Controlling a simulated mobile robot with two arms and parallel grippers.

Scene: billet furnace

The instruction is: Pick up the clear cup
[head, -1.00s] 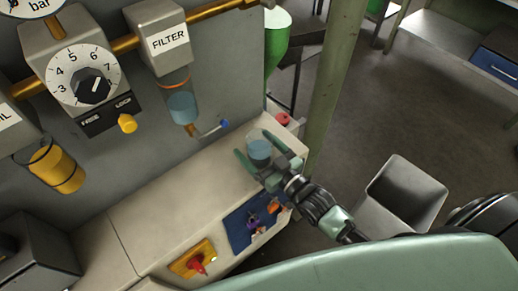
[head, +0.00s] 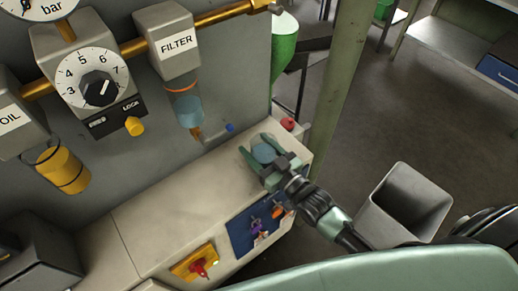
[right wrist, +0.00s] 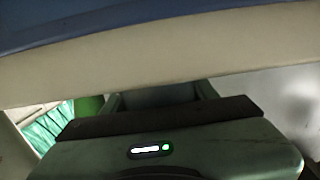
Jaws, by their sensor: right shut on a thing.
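The clear cup (head: 264,153) with pale blue contents shows in the head view, at the far right end of the beige bench top. My right gripper (head: 257,145) is shut on it, with one green finger on each side. The fingers and the dark gripper body hide part of the cup. I cannot tell whether its base touches the bench. In the right wrist view, the gripper body fills the lower part and the cup cannot be made out. My left gripper is not in view.
The beige bench (head: 165,205) is clear left of the cup. A grey bin (head: 405,205) stands on the floor.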

